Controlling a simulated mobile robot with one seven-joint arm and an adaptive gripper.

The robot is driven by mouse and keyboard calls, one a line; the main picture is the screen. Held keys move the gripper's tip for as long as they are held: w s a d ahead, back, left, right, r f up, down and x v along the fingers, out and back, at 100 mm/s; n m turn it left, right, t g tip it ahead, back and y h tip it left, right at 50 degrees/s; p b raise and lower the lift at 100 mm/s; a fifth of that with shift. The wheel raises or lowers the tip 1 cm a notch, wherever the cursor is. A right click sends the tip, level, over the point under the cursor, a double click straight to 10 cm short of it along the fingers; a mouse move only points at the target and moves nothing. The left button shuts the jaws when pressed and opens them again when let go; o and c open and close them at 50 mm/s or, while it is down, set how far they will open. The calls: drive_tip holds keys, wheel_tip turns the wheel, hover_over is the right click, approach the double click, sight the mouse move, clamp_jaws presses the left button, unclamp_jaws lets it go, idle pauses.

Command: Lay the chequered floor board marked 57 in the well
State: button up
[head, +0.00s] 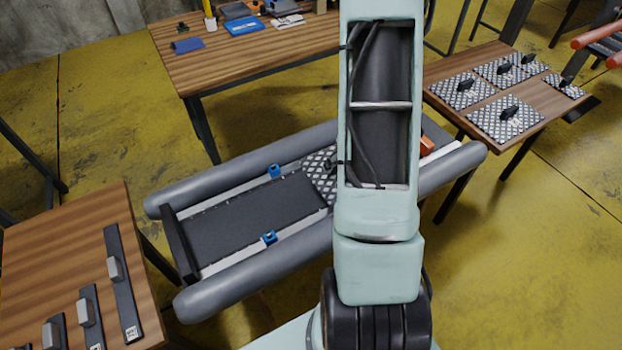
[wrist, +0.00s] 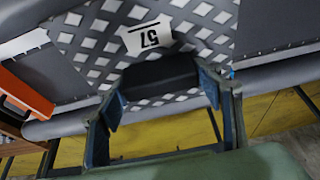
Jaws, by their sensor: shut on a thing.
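The chequered floor board marked 57 (wrist: 100,45) fills the upper middle of the wrist view, its white 57 label facing up. My gripper (wrist: 160,88) is shut on the board's black block handle (wrist: 155,75). In the head view, part of the chequered board (head: 319,178) shows left of my arm, at the boat's well (head: 250,220); my arm hides the rest, and my gripper is mostly hidden there. The well has a dark floor between two grey tubes. I cannot tell whether the board rests on the floor or hangs just above it.
Blue clips (head: 270,238) sit on both side rails of the boat. An orange item (wrist: 22,90) is near the board. A right table (head: 440,108) carries several other chequered boards; a left table (head: 60,230) holds dark strips with handles. A workbench (head: 290,55) stands behind.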

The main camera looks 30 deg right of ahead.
sight(319, 168)
drive_tip(key=w+a+f+b, duration=0.1)
drive_tip(key=a, duration=0.1)
drive_tip(key=w+a+f, duration=0.1)
drive_tip(key=a, duration=0.1)
drive_tip(key=w+a+f+b, duration=0.1)
drive_tip(key=shift+w+a+f+b, duration=0.25)
drive_tip(key=shift+a+b, duration=0.05)
drive_tip(key=shift+a, duration=0.1)
drive_tip(key=w+a+f+b, duration=0.2)
drive_tip(key=f+b, duration=0.1)
drive_tip(key=w+a+f+b, duration=0.1)
drive_tip(key=a+f, duration=0.1)
drive_tip(key=shift+a+f, duration=0.1)
drive_tip(key=shift+f, duration=0.05)
drive_tip(key=f+b, duration=0.3)
drive_tip(key=shift+w+a+f+b, duration=0.15)
drive_tip(key=shift+a+f+b, duration=0.05)
drive_tip(key=shift+f+b, duration=0.1)
drive_tip(key=shift+f, duration=0.1)
drive_tip(key=o, duration=1.6)
